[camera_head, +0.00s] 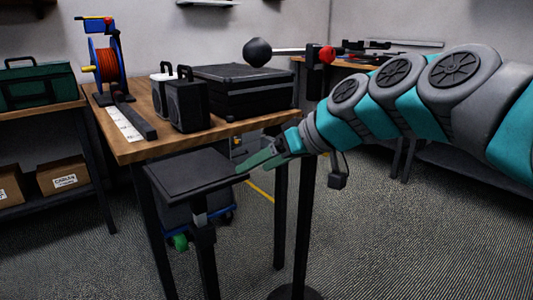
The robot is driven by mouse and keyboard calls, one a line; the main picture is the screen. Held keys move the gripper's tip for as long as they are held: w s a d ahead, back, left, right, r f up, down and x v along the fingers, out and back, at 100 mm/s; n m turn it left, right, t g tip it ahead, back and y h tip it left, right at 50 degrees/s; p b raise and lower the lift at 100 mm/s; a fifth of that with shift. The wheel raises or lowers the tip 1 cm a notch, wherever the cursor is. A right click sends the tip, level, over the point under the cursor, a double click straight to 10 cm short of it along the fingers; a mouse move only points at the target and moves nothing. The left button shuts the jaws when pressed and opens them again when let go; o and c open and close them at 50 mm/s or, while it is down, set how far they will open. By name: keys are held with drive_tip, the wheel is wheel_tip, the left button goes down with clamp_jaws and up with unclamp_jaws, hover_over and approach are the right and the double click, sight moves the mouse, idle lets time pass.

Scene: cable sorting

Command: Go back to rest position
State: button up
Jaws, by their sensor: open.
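My arm reaches in from the right side of the head view, and my gripper (246,166) is at its lower left end. The gripper is a green-grey parallel jaw pointing left and down. It is over the right edge of a dark stool-like platform (195,172), below the wooden table's top. I see nothing held in the gripper. Whether the fingertips touch the platform cannot be told from this view.
The wooden table (128,148) carries a red cable reel (105,63), black boxes (187,105) and a large black case (243,88). A dark pole (306,220) stands close below my arm. A shelf with cardboard boxes (63,177) is at left. Floor (400,250) is open at lower right.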

drive_tip(key=s+d+f+m+g+h, duration=0.2)
drive_tip(key=s+d+f+h, duration=0.1)
drive_tip(key=s+d+f, duration=0.3)
drive_tip(key=s+d+f+m+g+h+p, duration=0.1)
drive_tip(key=s+d+f+m+g+h, duration=0.1)
drive_tip(key=s+d+f, duration=0.5)
drive_tip(key=s+d+f+m+g+h+p, duration=0.1)
drive_tip(key=s+d+f+m+h, duration=0.3)
drive_tip(key=s+f, duration=0.7)
drive_tip(key=s+d+g, duration=0.1)
drive_tip(key=s+d, duration=0.1)
drive_tip(key=s, duration=0.3)
drive_tip(key=shift+s+d+g, duration=0.25)
drive_tip(key=shift+g, duration=0.05)
